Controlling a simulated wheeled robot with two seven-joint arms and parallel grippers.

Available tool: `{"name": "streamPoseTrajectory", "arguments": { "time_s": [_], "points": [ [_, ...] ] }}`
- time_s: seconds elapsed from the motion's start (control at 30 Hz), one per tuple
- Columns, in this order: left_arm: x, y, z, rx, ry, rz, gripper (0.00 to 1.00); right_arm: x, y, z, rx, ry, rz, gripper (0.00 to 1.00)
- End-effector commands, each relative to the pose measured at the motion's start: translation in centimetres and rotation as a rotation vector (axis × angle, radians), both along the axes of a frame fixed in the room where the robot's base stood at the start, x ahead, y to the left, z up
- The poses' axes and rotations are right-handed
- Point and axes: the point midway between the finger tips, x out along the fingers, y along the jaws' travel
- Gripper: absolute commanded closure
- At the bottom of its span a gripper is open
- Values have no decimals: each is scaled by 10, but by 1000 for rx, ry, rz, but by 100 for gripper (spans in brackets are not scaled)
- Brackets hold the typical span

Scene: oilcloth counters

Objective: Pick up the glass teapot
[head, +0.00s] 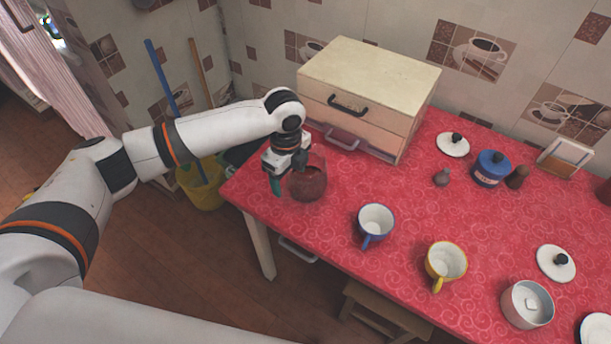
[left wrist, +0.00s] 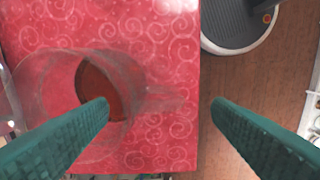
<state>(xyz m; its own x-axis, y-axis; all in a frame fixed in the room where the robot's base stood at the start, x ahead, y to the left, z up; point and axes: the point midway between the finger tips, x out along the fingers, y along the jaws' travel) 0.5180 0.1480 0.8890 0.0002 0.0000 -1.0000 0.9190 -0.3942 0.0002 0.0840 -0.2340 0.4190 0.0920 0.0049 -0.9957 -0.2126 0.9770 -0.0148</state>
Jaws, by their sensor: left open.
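The glass teapot (head: 308,183) stands on the red oilcloth table near its left end, with dark liquid showing inside. In the left wrist view the clear teapot (left wrist: 125,75) lies under and left of the middle, its handle or spout side pointing right. My left gripper (head: 288,180) is at the teapot's left side. In the left wrist view its two green fingers (left wrist: 160,103) are wide apart with nothing gripped between them. The left finger overlaps the teapot in the picture; I cannot tell whether it touches. My right gripper is not in view.
A cream drawer box (head: 370,70) stands just behind the teapot. A blue-rimmed cup (head: 375,219), a yellow cup (head: 446,261) and a white pot (head: 527,304) stand to the right. A blue canister (head: 491,168) is farther back. The table's left edge is close to the gripper.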

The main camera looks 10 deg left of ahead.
Motion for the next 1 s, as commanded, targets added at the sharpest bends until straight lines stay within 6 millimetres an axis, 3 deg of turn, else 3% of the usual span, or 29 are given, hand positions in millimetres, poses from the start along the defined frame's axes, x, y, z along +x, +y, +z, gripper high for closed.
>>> {"name": "streamPoseTrajectory", "arguments": {
  "time_s": [0.2, 0.5, 0.9, 0.97, 1.0],
  "points": [
    [1, 2, -31, 1, 2, 1, 26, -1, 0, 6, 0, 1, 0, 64],
    [2, 2, -37, 1, 0, 0, 26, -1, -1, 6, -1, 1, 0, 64],
    [2, 2, -36, 1, 0, 0, 90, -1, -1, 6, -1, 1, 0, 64],
    [2, 2, -36, 1, 0, 0, 100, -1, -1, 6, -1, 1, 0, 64],
    [3, 2, -35, -1, -5, 0, 100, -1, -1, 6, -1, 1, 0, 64]
  ]
}}
